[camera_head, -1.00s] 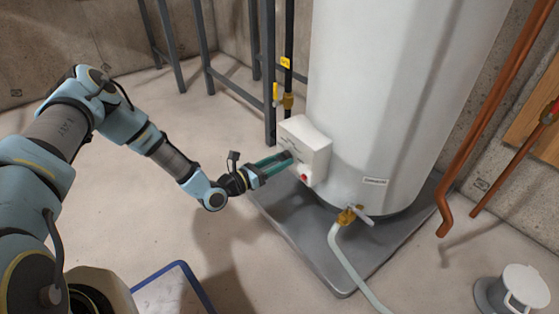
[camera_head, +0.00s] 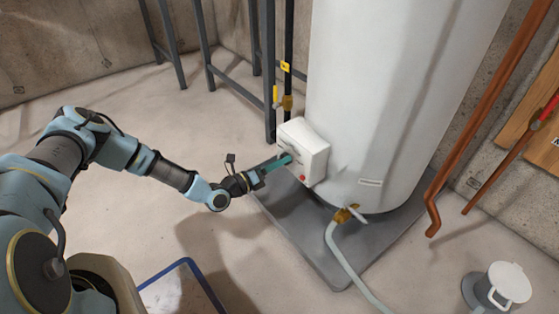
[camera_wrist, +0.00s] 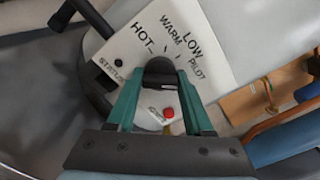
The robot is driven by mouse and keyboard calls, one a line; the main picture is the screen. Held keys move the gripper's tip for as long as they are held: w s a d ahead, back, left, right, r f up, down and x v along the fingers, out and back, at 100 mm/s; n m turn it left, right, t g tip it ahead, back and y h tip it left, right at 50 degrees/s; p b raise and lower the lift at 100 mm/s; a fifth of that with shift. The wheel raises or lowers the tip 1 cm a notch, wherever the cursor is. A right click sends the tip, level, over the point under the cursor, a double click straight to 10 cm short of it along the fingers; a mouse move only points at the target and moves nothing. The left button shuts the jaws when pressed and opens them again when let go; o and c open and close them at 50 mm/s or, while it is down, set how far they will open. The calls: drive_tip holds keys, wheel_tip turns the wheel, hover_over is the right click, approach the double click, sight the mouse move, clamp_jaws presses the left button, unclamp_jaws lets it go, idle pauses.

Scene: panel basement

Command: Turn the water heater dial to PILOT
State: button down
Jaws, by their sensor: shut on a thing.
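The white control box (camera_head: 305,150) is on the lower front of the water heater (camera_head: 375,90). In the wrist view its face (camera_wrist: 135,50) carries the words HOT, WARM, LOW and PILOT in an arc around the dial, and STATUS at the left. The black dial (camera_wrist: 161,72) is between the teal fingers of my gripper (camera_wrist: 160,86), which are shut on it. A red button (camera_wrist: 168,112) is below the dial. In the head view my gripper (camera_head: 286,160) meets the box face and the dial is hidden. I cannot tell which word the dial points at.
The heater stands on a grey tray (camera_head: 325,262). A drain valve (camera_head: 346,214) with a pale hose is below the box. A dark pipe with a yellow-handled valve (camera_head: 287,102) stands behind it. Copper pipes (camera_head: 480,130) are at the right. Open floor is at the left.

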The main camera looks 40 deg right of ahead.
drive_tip(key=shift+f+n, duration=0.1)
drive_tip(key=shift+n, duration=0.2)
drive_tip(key=shift+c, duration=1.6)
unclamp_jaws()
drive_tip(key=a+p, duration=0.3)
drive_tip(key=a, duration=0.8)
drive_tip(key=shift+w, duration=0.3)
drive_tip(key=shift+d, duration=0.1)
